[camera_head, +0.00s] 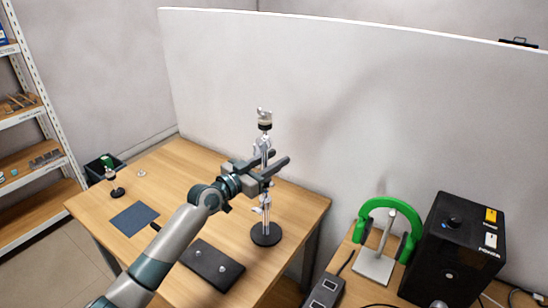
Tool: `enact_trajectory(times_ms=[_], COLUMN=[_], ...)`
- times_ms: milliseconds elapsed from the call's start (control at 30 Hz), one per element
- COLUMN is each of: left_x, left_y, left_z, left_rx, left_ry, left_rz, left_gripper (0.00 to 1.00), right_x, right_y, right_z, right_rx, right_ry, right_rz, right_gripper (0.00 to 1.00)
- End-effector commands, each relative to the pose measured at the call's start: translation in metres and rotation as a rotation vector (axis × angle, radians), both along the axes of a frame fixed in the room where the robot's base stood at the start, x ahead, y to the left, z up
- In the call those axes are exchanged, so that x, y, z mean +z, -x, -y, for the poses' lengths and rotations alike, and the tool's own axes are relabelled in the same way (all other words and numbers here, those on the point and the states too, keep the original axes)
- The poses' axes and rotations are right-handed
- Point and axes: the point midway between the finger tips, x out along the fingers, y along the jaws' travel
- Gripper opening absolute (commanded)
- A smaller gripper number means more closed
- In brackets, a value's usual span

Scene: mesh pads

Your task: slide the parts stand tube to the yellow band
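The parts stand (266,235) has a round black base and stands upright near the right side of the wooden table. Its thin silver tube carries a clamp or collar (262,144), a dark and pale fitting at the top (264,119) and a small side knob below. My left gripper (272,166) reaches across from the left at the tube's mid-height, its dark fingers beside or around the tube. They hide part of it, and I cannot tell whether they touch it. I cannot make out a yellow band on the tube. My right gripper is not in view.
On the table (170,165) are a dark plate with small silver parts (213,265), a blue pad (134,218), a small black stand (117,192) and a dark bin (101,168). A white partition (370,95) rises behind. A green headset (392,205) and black box (455,250) stand right.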

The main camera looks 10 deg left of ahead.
Motion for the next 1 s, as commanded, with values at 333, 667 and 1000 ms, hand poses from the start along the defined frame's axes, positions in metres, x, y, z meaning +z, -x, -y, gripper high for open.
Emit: enact_trajectory(times_ms=[333, 667, 1000], left_x=[0.0, 0.004, 0.024], left_y=[-0.002, -0.002, -0.002], left_z=[0.001, 0.001, 0.0], left_rx=[0.0, 0.0, 0.002], left_ry=[0.0, 0.0, 0.005], left_rz=[0.0, 0.001, 0.005], left_gripper=[0.3, 0.0, 0.0], right_x=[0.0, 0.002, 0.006], right_y=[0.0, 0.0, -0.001], right_z=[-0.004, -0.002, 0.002], right_rx=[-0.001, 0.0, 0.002], right_ry=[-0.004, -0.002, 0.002], right_rz=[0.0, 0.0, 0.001], right_gripper=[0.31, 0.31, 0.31])
